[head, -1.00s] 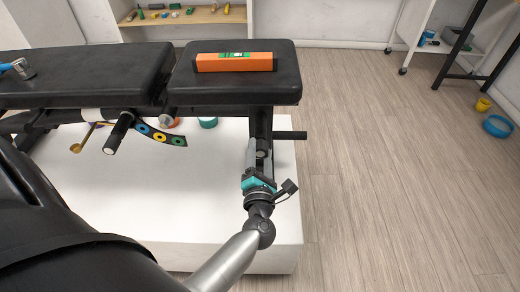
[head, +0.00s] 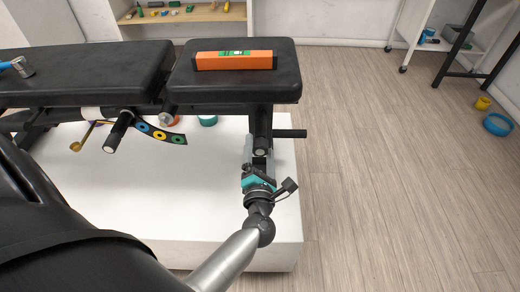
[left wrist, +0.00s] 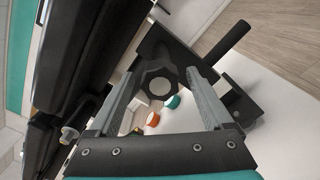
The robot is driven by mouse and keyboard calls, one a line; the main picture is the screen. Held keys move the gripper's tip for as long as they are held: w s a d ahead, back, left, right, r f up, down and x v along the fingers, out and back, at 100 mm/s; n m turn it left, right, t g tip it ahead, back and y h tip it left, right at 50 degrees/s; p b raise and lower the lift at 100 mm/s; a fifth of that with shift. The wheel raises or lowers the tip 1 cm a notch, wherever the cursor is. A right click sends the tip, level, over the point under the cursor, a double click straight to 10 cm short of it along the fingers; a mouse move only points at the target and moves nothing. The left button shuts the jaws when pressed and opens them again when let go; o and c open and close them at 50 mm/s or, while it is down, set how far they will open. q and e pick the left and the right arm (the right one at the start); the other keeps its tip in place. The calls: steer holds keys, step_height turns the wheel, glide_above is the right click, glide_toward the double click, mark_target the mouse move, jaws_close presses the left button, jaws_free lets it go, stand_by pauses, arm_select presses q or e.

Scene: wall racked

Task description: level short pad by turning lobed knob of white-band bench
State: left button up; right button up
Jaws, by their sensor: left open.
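The bench has a long black pad (head: 85,78) on the left and a short black pad (head: 235,84) on the right. An orange level (head: 234,60) with a green window lies on the short pad. A white band (head: 91,114) wraps the frame under the long pad. My left gripper (head: 257,161) is below the short pad's front edge, close to a dark knob-like end (head: 261,152) with a pale round face. My right gripper is not in view.
A dark bar (head: 290,133) sticks out right of my left gripper. A black handle (head: 118,132) and a strip with coloured rings (head: 160,135) hang left of it. A white platform (head: 170,195) lies below. Open wooden floor (head: 390,190) is to the right.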

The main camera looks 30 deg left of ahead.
arm_select(q)
steer(key=shift+s+d, duration=0.15)
steer(key=shift+s, duration=0.1)
steer(key=p+v, duration=0.2)
steer(key=v, duration=1.2)
steer(key=shift+s, duration=0.35)
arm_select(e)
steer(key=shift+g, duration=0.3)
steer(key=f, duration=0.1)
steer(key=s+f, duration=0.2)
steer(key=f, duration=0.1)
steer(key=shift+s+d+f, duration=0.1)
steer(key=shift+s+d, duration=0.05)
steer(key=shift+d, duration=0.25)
arm_select(q)
steer(key=shift+w+d, duration=0.1)
